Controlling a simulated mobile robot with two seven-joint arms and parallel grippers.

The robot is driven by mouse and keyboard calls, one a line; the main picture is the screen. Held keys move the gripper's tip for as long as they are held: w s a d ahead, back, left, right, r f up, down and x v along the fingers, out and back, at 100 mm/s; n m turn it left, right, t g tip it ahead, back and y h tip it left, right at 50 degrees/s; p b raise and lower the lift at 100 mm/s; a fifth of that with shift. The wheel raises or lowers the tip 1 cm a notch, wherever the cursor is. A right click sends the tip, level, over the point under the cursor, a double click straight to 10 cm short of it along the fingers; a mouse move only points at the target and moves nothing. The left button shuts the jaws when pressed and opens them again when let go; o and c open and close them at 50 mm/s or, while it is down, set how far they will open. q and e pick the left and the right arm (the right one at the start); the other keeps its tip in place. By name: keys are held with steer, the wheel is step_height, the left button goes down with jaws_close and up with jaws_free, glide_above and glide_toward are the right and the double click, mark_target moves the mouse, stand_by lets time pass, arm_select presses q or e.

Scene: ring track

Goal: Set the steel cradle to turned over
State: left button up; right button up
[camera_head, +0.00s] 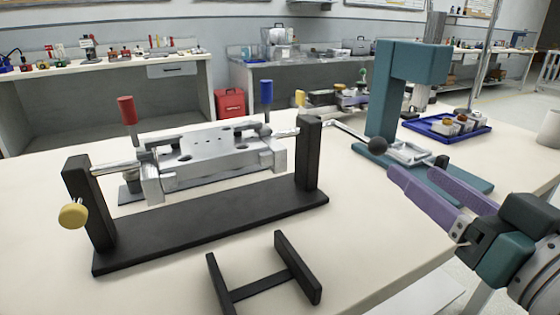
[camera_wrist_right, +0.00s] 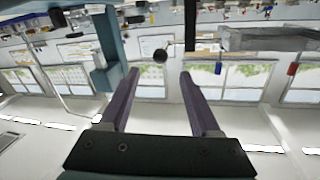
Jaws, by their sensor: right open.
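The steel cradle (camera_head: 215,150) is a silvery plate with holes on its upward face, level on a shaft between two black posts. It bears black clamps and upright red (camera_head: 126,110) and blue (camera_head: 266,91) handles. A yellow knob (camera_head: 73,215) is at the shaft's left end; a crank rod with a black ball (camera_head: 377,146) is at its right. My right gripper (camera_head: 411,172) is open and empty, its fingertips just short of the ball. In the right wrist view, which is upside down, the ball (camera_wrist_right: 160,56) shows between and beyond the fingertips (camera_wrist_right: 159,74). My left gripper is out of view.
A teal press (camera_head: 385,95) stands close behind the ball. A blue tray (camera_head: 448,125) with small items lies beyond it. A black H-shaped stand (camera_head: 262,285) is at the table's front. The pale tabletop (camera_head: 375,240) between stand and gripper is clear.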

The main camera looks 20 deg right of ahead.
mark_target(384, 149)
steer(key=w, duration=0.6)
steer(key=w+d+b, duration=0.1)
steer(key=w, duration=0.3)
steer(key=shift+s, duration=0.1)
steer(key=shift+c, duration=0.4)
jaws_close()
stand_by(0.8)
